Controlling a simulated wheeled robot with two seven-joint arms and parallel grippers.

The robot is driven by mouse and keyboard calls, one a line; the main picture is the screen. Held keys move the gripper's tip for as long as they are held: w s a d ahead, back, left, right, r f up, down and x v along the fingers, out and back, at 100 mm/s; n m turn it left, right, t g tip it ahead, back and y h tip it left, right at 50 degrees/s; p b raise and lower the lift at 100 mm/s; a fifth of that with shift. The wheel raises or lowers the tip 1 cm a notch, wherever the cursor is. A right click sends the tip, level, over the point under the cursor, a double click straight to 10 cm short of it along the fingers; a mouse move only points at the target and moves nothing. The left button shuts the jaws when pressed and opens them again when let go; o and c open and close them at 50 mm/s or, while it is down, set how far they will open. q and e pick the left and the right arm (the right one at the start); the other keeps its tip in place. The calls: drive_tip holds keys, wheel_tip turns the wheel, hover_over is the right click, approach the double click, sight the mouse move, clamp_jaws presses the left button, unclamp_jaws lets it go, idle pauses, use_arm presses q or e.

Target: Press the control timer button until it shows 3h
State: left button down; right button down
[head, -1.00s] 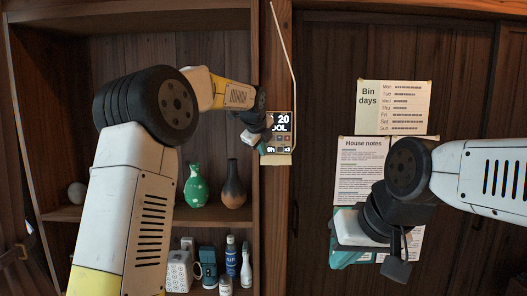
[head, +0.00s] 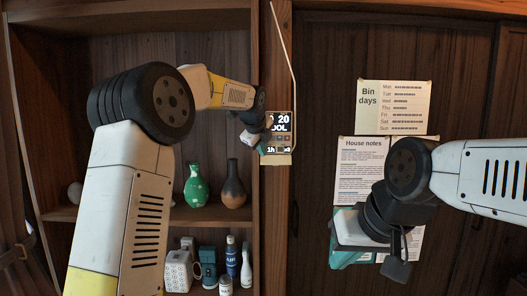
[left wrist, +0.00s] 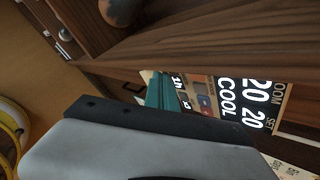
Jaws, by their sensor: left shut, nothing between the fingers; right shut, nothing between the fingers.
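The control panel (head: 285,125) is mounted on the wooden post and is partly covered by my left gripper. Its screen reads 20 and COOL, with 1h on the lower line. In the left wrist view the panel (left wrist: 232,97) appears sideways, with 20, COOL, 1h and a few small buttons. My left gripper (head: 263,149) is shut and empty, its teal tip at the panel's lower left. The teal tip also shows in the left wrist view (left wrist: 160,90) beside the 1h; whether it touches a button is unclear. My right gripper (head: 347,258) is shut and empty, low in front of the dark door.
A shelf on the left holds a green vase (head: 195,186), a dark vase (head: 233,184) and several bottles and mugs below. A bin days sheet (head: 394,106) and house notes (head: 360,160) hang on the right. A thin pale cable runs above the panel.

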use_arm(q)
drive_tip(key=shift+s, duration=0.25)
drive_tip(key=shift+s, duration=0.1)
drive_tip(key=s, duration=0.4)
drive_tip(key=shift+s, duration=0.4)
idle(3.0)
drive_tip(key=s+n, duration=0.1)
drive_tip(key=n, duration=0.4)
drive_tip(key=s+n, duration=0.1)
drive_tip(key=n, duration=0.5)
drive_tip(key=s+n, duration=0.1)
drive_tip(key=n, duration=0.5)
drive_tip(key=shift+s+d+y, duration=0.15)
drive_tip(key=shift+s+y, duration=0.25)
drive_tip(key=shift+w, duration=0.1)
